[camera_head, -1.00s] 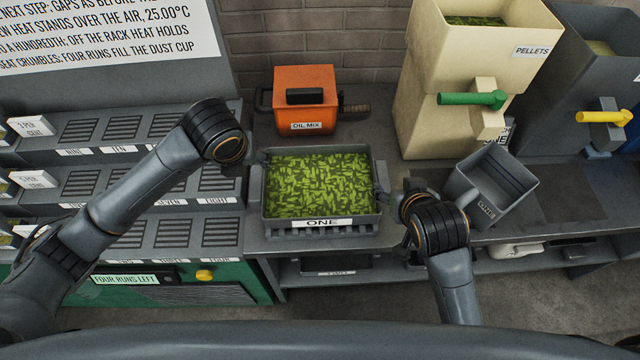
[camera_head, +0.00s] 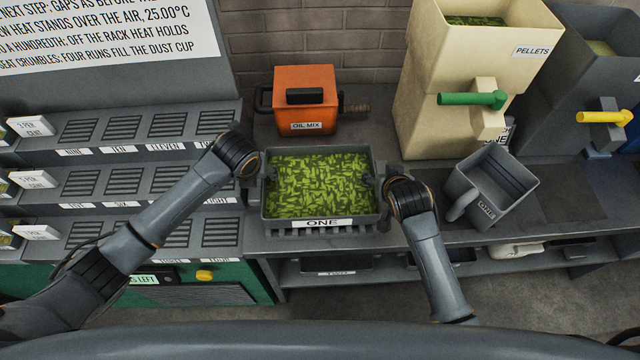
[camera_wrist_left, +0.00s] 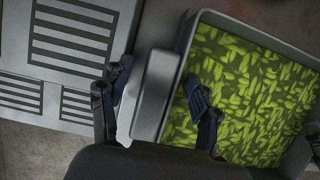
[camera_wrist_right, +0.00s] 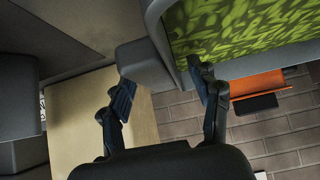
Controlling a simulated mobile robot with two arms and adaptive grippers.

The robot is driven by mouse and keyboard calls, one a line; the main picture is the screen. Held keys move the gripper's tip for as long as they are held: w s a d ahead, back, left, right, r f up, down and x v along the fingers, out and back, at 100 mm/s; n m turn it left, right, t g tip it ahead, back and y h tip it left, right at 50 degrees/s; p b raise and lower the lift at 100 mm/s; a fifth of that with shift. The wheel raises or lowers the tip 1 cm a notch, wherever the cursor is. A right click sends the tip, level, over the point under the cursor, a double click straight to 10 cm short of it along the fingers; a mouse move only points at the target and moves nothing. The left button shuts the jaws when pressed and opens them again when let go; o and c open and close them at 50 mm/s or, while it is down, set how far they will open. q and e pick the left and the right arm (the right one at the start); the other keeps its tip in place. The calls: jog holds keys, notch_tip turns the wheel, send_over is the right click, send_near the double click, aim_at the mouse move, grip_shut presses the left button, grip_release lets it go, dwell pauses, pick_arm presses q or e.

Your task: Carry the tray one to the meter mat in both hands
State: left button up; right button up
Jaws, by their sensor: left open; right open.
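Tray one (camera_head: 318,224) is a grey tray full of green pellets, labelled ONE, sitting on a slatted stand on the bench in the head view. My left gripper (camera_head: 258,172) is open at the tray's left side; in the left wrist view its fingers (camera_wrist_left: 160,105) are on either side of the tray's side handle (camera_wrist_left: 155,92), one over the pellets. My right gripper (camera_head: 378,180) is open at the right side; in the right wrist view its fingers (camera_wrist_right: 163,95) straddle the right handle (camera_wrist_right: 145,65). Contact cannot be told. I cannot make out the meter mat.
An orange OIL MIX box (camera_head: 305,98) stands behind the tray. A cream PELLETS hopper (camera_head: 440,110) stands at the back right. A grey scoop bin labelled ONE (camera_head: 492,190) is right of my right gripper. Slotted racks (camera_head: 150,180) fill the left.

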pick_arm(q)
grip_shut()
pick_arm(e)
grip_shut()
